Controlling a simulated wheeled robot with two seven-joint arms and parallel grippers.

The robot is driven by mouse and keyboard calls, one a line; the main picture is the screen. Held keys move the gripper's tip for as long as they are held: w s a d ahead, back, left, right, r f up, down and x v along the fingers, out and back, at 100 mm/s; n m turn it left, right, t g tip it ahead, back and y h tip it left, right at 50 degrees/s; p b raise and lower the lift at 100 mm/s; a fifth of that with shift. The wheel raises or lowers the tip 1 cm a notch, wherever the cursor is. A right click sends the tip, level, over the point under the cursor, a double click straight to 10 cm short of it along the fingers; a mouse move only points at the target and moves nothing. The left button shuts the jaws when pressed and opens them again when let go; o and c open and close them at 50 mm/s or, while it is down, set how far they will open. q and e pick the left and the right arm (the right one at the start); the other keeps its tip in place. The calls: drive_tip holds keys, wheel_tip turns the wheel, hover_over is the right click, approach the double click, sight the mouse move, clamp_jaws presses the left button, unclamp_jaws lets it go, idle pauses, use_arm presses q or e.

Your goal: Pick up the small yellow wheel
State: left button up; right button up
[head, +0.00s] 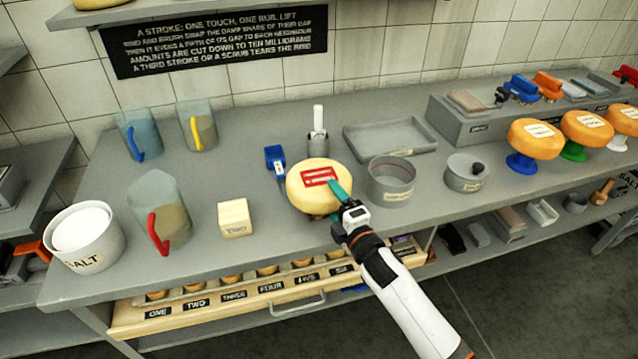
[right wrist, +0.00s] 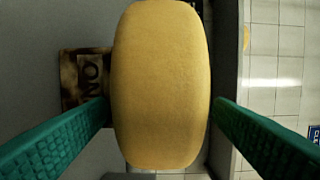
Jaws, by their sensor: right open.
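The small yellow wheel (head: 306,203) is pale, with a red label on top, and sits at the middle of the grey bench in the head view. It fills the middle of the right wrist view (right wrist: 160,60). My right gripper (head: 338,190) is at the wheel's right side, one teal finger showing over its edge. In the right wrist view its open fingers (right wrist: 160,104) lie on either side of the wheel, close to its sides; I cannot tell whether they touch. My left gripper is not in view.
A dark-marked wooden block (right wrist: 83,80) shows beside the wheel. A blue brush (head: 275,160), a white-handled tool in a cup (head: 318,143) and a round grey tin (head: 391,182) stand close by. A block labelled TWO (head: 235,218) stands left. Orange wheels (head: 535,135) stand on the right.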

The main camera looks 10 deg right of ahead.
drive_tip(key=c, duration=1.6)
drive_tip(key=shift+r, duration=0.75)
clamp_jaws()
wheel_tip(320, 180, up, 9)
drive_tip(key=shift+f, duration=0.15)
drive_tip(key=shift+r+p, duration=0.5)
wheel_tip(320, 180, up, 2)
drive_tip(key=p, duration=0.2)
drive_tip(key=shift+r+p, duration=0.15)
drive_tip(key=shift+p, duration=0.15)
